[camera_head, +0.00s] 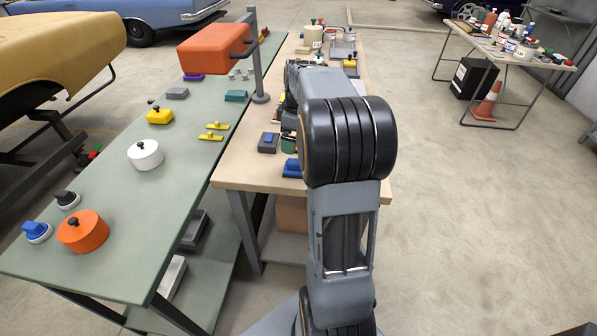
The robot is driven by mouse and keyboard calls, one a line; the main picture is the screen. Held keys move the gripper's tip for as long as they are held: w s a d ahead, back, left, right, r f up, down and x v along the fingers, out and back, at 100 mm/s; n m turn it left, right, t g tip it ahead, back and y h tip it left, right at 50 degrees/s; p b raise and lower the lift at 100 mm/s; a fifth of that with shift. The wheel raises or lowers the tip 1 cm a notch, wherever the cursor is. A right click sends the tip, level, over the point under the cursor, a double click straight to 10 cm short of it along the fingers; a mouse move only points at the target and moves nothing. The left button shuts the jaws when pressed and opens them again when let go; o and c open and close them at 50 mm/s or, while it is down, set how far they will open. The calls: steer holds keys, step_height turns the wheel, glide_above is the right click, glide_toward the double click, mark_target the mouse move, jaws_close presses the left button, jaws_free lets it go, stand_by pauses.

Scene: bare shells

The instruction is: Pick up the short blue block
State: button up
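A blue block (292,168) lies on the near part of the wooden table, partly hidden behind my arm's large black elbow joint. A smaller blue piece (268,137) sits on top of a dark grey block just to its left. I cannot tell for sure which of the two is the short blue block. My forearm reaches away over the wooden table. My gripper's fingers are hidden behind the arm, so I see neither their opening nor anything between them.
A green table (100,247) on the left holds an orange pot (83,231), a white pot (145,154) and yellow pieces. Cluttered items fill the wooden table's far end.

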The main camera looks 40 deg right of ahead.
steer(key=shift+n, duration=0.7)
steer(key=d+f, duration=0.1)
steer(key=d, duration=0.1)
steer(key=w+d+f, duration=0.1)
steer(key=d+f, duration=0.1)
steer(key=shift+f, duration=0.2)
steer(key=f, duration=0.5)
steer(key=shift+w+a+f, duration=0.2)
steer(key=shift+w, duration=0.05)
steer(key=shift+w+a+f, duration=0.1)
steer(key=shift+w+f, duration=0.05)
steer(key=shift+f, duration=1.55)
steer(key=shift+w+a+f, duration=0.1)
steer(key=shift+f, duration=1.6)
steer(key=shift+d, duration=0.1)
steer(key=c, duration=1.1)
